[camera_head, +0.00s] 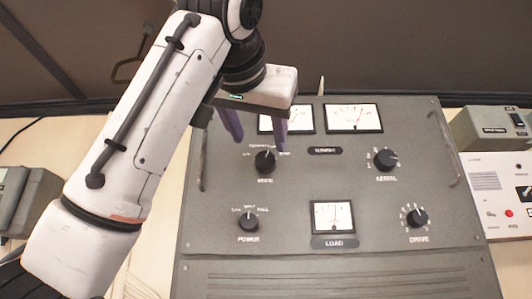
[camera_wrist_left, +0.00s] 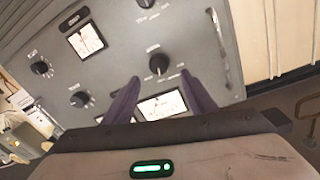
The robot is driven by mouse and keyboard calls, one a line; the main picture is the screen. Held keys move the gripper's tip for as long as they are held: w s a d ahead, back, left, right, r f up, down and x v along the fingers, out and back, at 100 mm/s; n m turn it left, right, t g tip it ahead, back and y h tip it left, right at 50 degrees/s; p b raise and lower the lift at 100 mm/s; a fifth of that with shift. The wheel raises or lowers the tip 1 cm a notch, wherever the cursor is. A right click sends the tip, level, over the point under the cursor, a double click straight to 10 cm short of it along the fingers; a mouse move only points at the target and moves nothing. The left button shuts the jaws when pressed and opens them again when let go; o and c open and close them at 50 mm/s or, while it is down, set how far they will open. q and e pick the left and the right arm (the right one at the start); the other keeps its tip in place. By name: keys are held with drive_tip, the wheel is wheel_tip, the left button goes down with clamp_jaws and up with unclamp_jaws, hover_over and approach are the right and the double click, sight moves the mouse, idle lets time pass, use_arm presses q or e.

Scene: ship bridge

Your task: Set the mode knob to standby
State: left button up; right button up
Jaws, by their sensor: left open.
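The mode knob (camera_head: 264,161) is a round black knob on the grey panel, with the label MODE below it and small position labels above it. The labels are too small to read surely, and I cannot tell which one the knob points to. It also shows in the left wrist view (camera_wrist_left: 159,63), just beyond the fingertips and between their lines. My left gripper (camera_head: 258,136) is open, its two dark purple fingers reaching toward the panel just above the knob. The fingers also show in the left wrist view (camera_wrist_left: 161,84), apart from each other with nothing between them. My right gripper is not in view.
The panel also has a power knob (camera_head: 248,219), an aerial knob (camera_head: 386,159), a drive knob (camera_head: 417,217), a load meter (camera_head: 333,216) and two upper meters, one partly behind my finger. Metal handles (camera_head: 447,162) stand at its sides. Other equipment (camera_head: 501,187) stands at the right.

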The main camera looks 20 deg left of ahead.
sight(264, 158)
use_arm(q)
drive_tip(key=w+p, duration=0.1)
drive_tip(key=w, duration=0.2)
drive_tip(key=w+a, duration=0.1)
drive_tip(key=w, duration=0.2)
drive_tip(key=shift+w+a+p, duration=0.1)
drive_tip(key=shift+p, duration=0.25)
drive_tip(key=shift+w+a+f, duration=0.1)
drive_tip(key=shift+w+f, duration=0.05)
drive_tip(key=shift+w, duration=0.5)
drive_tip(key=c, duration=1.1)
drive_tip(key=shift+o, duration=0.2)
drive_tip(key=shift+n, duration=0.3)
drive_tip(key=shift+n+b, duration=0.4)
drive_tip(key=shift+n, duration=0.8)
drive_tip(key=shift+n+t+b, duration=0.3)
drive_tip(key=shift+n+b, duration=0.05)
drive_tip(key=shift+n, duration=2.15)
drive_tip(key=shift+s, duration=0.1)
